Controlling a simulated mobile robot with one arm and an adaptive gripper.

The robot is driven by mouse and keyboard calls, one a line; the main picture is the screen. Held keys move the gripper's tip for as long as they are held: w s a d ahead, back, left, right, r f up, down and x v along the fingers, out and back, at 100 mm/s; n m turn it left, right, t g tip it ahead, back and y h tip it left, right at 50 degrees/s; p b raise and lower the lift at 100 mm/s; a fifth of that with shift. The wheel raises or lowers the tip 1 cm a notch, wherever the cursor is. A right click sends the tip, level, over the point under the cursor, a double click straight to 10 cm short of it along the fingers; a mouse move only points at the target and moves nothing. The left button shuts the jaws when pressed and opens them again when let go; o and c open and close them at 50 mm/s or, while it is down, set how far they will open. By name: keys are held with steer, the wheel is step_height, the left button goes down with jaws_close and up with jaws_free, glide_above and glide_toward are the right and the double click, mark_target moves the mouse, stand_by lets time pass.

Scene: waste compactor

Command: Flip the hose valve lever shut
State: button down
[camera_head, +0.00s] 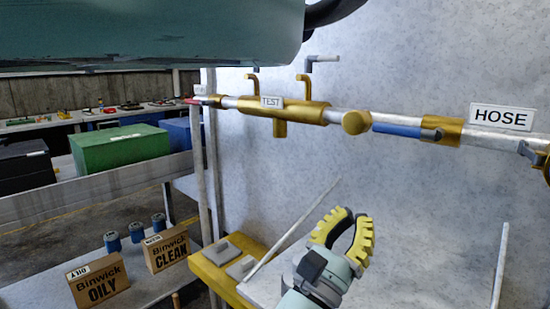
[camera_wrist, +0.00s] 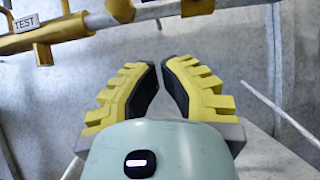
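The hose valve (camera_head: 441,131) is a brass body on the grey pipe, left of the HOSE label (camera_head: 502,117). Its blue lever (camera_head: 398,130) points left, lying along the pipe. My gripper (camera_head: 349,213) has yellow ribbed fingers with black pads and is below and left of the lever, clear of it. In the wrist view, the fingertips of my gripper (camera_wrist: 161,68) lean together, almost meeting, with nothing between them. A brass fitting (camera_wrist: 197,7) shows at the top of that view. The lever cannot be clearly made out there.
A brass TEST fitting (camera_head: 300,112) with upright hooks and a round brass knob (camera_head: 356,122) sit on the same pipe, left of the lever. A grey wall (camera_head: 420,210) stands behind. Binwick boxes (camera_head: 98,282) and a green crate (camera_head: 120,147) are left. Space around my fingers looks clear.

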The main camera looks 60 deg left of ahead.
mark_target(406, 130)
steer(key=s+r+p+x, duration=0.1)
steer(key=p+x, duration=0.4)
steer(key=x, duration=0.8)
steer(key=shift+s+d+r, duration=0.25)
steer(key=shift+s+r, duration=0.05)
steer(key=shift+r, duration=0.35)
steer(key=shift+a+f+m+h+b, duration=0.1)
steer(key=shift+f+m+h+b, duration=0.25)
steer(key=shift+b, duration=0.45)
steer(key=shift+s+a+r+m+h+b, duration=0.15)
steer(key=shift+r+m+h+b, duration=0.2)
steer(key=shift+b, duration=0.4)
steer(key=shift+b, duration=0.65)
